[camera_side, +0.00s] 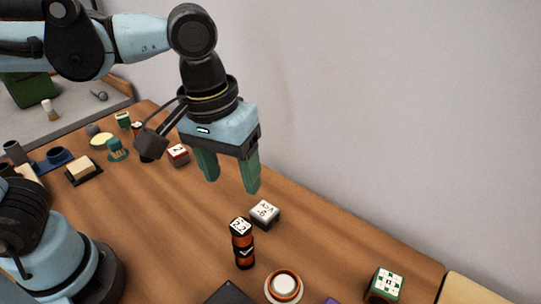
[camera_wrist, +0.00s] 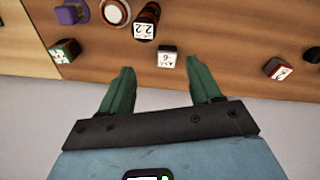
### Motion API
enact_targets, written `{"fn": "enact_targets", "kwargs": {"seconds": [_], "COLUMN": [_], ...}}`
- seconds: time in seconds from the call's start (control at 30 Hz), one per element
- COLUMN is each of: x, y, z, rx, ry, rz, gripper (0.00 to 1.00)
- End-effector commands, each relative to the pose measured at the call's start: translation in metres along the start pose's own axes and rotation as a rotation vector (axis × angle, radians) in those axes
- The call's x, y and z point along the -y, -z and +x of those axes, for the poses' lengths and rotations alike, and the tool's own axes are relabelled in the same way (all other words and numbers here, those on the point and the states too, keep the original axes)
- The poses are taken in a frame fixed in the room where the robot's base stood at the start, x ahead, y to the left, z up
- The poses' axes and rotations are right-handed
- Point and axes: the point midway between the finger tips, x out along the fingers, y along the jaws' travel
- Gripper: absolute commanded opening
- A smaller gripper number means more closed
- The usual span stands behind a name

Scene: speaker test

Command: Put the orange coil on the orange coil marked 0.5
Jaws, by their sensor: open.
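An upright orange and black coil stack (camera_side: 243,257) stands on the table; its top label reads 2.2. It looks like one coil on another, but I cannot tell for sure. It also shows in the wrist view (camera_wrist: 147,16). No 0.5 mark is readable in either view. My gripper (camera_side: 231,185) is open and empty, above the table and up and left of the stack in the side view. In the wrist view its fingertips (camera_wrist: 160,67) are apart, with a white-labelled block (camera_wrist: 168,58) showing between them, just beyond the tips.
The white-labelled block (camera_side: 265,213) stands behind the stack. An orange-ringed white disc (camera_side: 284,286), a dark board (camera_side: 230,294) and a green-and-white block (camera_side: 385,284) are near the front. A red block (camera_side: 178,154) and several small items lie farther left. A wall runs along the back.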

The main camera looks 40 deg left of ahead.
Motion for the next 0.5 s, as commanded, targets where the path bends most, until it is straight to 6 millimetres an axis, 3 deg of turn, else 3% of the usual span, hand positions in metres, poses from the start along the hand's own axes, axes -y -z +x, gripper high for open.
{"fn": "enact_targets", "kwargs": {"seconds": [0.1,0.3,0.5], "x": [0.043,0.107,0.141], "y": [0.029,0.061,0.071], "z": [0.013,0.029,0.035], "rx": [-0.132,-0.384,-0.516], "ry": [-0.068,-0.072,-0.018], "rz": [0.054,0.180,0.254], "gripper": [0.63,0.63,0.63]}}
